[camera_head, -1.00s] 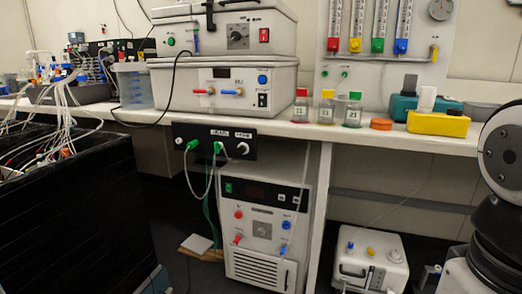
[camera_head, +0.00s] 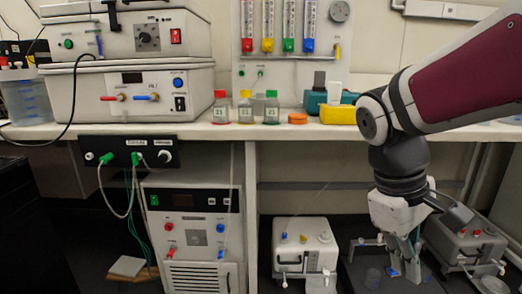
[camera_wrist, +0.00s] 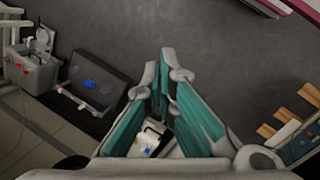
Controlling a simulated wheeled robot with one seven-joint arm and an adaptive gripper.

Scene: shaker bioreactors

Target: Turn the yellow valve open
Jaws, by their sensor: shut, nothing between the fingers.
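A small yellow valve handle (camera_head: 337,51) sits at the right end of the thin pipe on the wall panel (camera_head: 290,75), below the round gauge. It looks roughly upright, but it is too small to read its exact angle. A yellow-based flow tube (camera_head: 268,44) stands on the same panel. My gripper (camera_head: 409,268) hangs low at the right, pointing down, below the bench and well away from the panel. In the wrist view, the teal-padded fingers of my gripper (camera_wrist: 166,62) meet at the tips, shut and empty. The yellow valve does not show in that view.
The bench (camera_head: 200,131) carries white machines (camera_head: 140,92), three small bottles, an orange lid (camera_head: 298,119) and a yellow block (camera_head: 338,114). White pump units (camera_head: 304,255) stand below, beside my gripper. Floor (camera_wrist: 235,75) is open ahead in the wrist view.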

